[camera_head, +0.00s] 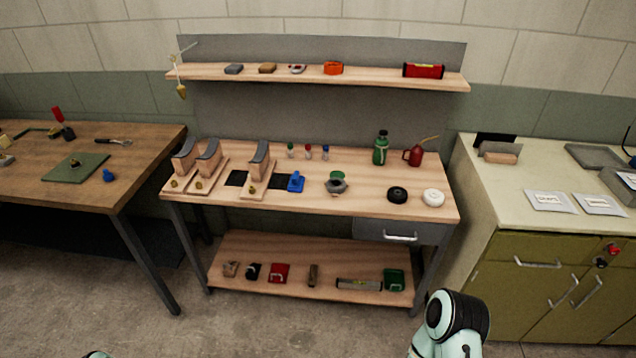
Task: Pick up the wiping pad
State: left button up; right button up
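I cannot tell for sure which object is the wiping pad. A small grey block (234,69) and a tan block (267,68) lie side by side on the left part of the upper wall shelf. Another pale tan block (500,158) lies at the back of the right cabinet top. Neither gripper shows. Only a rounded link of my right arm shows at the bottom right, and a sliver of my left arm at the bottom left edge.
The central workbench (380,212) holds wooden stands, a green bottle (380,149), a red oil can (414,156) and two tape rolls. Its lower shelf (250,240) holds several items. A wooden table (140,150) stands left, an olive cabinet (520,275) right. The floor in front is clear.

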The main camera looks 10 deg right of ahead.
aim_at(296, 182)
jog(key=i+j, duration=0.2)
jog(key=i, duration=0.25)
jog(key=i+j+z, duration=0.1)
jog(key=i+j, duration=0.15)
jog(key=i, duration=0.2)
